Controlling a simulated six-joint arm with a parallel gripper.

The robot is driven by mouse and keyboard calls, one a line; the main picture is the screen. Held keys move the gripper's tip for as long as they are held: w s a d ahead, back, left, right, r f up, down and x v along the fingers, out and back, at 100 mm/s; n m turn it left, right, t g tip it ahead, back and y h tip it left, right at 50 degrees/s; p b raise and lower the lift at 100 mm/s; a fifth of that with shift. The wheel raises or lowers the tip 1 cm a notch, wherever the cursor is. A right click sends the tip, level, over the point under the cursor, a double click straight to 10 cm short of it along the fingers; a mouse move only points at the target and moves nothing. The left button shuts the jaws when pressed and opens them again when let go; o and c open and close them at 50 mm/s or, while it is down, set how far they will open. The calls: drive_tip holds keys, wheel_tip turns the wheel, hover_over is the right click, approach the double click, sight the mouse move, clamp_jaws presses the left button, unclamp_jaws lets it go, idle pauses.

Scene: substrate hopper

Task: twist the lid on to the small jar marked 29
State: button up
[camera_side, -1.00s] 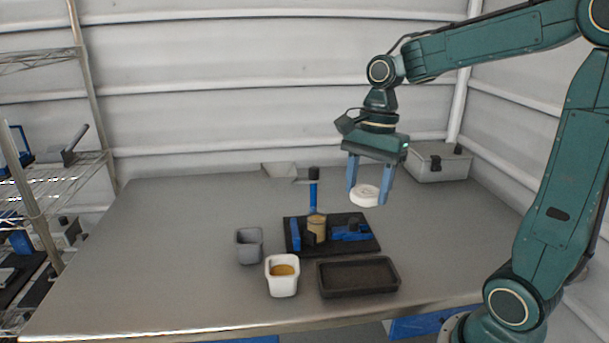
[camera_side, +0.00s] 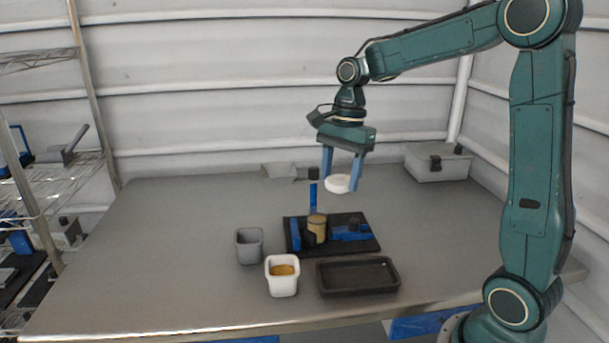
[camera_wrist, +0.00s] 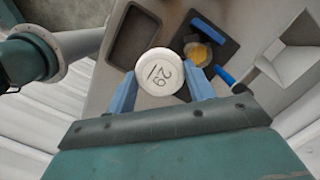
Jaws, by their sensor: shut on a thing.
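My gripper (camera_side: 341,186) is shut on a round white lid (camera_side: 338,184), with one blue finger on each side of it. The lid is in the air above the black fixture base (camera_side: 366,244). The small jar (camera_side: 317,229) is tan and stands upright in the fixture, between blue clamp parts. It is open in the wrist view (camera_wrist: 193,53), with yellowish contents. Any mark on the jar is too small to read. The lid is apart from the jar, above it and slightly to the right in the side view.
A blue post with a black top (camera_side: 313,190) rises behind the jar. A white cup with orange-brown contents (camera_side: 283,284), a grey cup (camera_side: 249,246) and an empty dark tray (camera_side: 358,276) stand around the fixture. A grey case (camera_side: 438,163) is at back right. The table's left side is clear.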

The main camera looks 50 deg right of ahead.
drive_tip(key=w+d+f, duration=0.3)
drive_tip(key=w, duration=0.4)
drive_tip(key=shift+w, duration=0.25)
drive_tip(key=shift+f, duration=0.2)
wheel_tip(320, 180, down, 6)
idle(0.7)
drive_tip(key=shift+f, duration=0.7)
idle(1.4)
drive_tip(key=o, duration=1)
drive_tip(key=shift+r, duration=0.1)
drive_tip(key=shift+d+r, duration=0.35)
drive_tip(key=shift+r, duration=1.9)
drive_tip(key=shift+d+r, duration=0.35)
drive_tip(key=shift+r, duration=1.9)
drive_tip(key=shift+d+r, duration=0.35)
drive_tip(key=shift+r, duration=1.9)
